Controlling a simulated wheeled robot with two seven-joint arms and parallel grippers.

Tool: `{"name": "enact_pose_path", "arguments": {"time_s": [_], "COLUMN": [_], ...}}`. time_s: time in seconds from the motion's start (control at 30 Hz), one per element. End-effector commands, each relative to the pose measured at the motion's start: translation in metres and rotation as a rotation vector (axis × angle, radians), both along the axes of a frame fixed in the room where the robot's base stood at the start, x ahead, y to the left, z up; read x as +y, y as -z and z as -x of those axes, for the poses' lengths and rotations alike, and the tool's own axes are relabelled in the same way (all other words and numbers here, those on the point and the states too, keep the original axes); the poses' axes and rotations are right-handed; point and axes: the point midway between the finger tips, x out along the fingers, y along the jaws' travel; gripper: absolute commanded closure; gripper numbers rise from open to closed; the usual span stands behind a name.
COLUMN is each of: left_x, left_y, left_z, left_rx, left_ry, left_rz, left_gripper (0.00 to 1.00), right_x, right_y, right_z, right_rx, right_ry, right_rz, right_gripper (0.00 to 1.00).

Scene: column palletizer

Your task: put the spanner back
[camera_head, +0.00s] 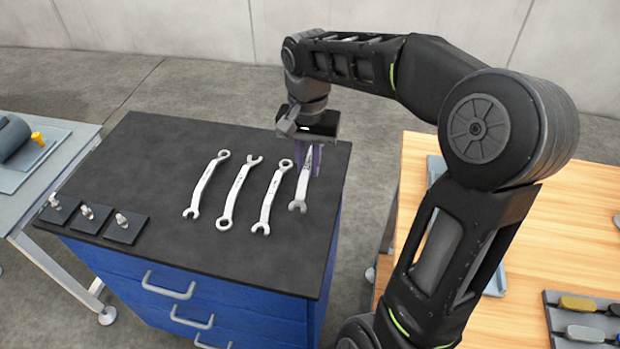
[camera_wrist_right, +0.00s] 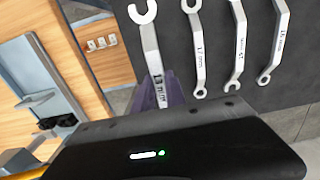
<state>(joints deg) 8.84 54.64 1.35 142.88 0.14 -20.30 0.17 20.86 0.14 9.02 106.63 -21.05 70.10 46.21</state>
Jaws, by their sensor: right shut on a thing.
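My right gripper (camera_head: 309,160) is over the right edge of the dark top of a blue drawer cabinet, its purple fingers pointing down. It is shut on the rightmost spanner (camera_head: 300,190), near that spanner's far end, which the fingers partly hide. The spanner's open jaw points toward the near side. In the right wrist view the held spanner (camera_wrist_right: 151,52) runs into the purple finger (camera_wrist_right: 175,92). I cannot tell whether it touches the top or hangs just above it. Three other silver spanners (camera_head: 205,185) (camera_head: 238,193) (camera_head: 271,198) lie in a row to its left. My left gripper is not in view.
The cabinet top (camera_head: 165,150) is clear at its back left. Three small dark plates (camera_head: 125,228) with metal pieces sit at its front left. A grey table (camera_head: 25,195) stands left, and a wooden table (camera_head: 560,210) with trays stands right, across a gap.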

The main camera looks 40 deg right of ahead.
Motion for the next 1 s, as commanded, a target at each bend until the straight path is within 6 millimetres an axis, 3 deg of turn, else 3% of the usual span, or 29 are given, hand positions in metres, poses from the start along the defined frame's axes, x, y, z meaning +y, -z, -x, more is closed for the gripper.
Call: {"name": "enact_pose_path", "arguments": {"time_s": [0.37,0.47,0.73,1.0], "left_x": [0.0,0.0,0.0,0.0], "left_y": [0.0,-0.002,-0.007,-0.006], "left_z": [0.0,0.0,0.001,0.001], "left_rx": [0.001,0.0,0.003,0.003], "left_ry": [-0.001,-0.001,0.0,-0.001], "left_rz": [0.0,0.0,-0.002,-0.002], "left_gripper": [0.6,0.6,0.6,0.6], "right_x": [0.0,0.0,0.0,0.0], "right_y": [0.001,0.01,0.055,0.063], "right_z": [0.0,0.001,0.001,0.0], "right_rx": [0.0,0.004,0.003,-0.001], "right_ry": [0.0,0.0,0.0,0.0], "right_rz": [0.0,0.0,-0.001,0.001], "right_gripper": [1.0,1.0,1.0,1.0]}}
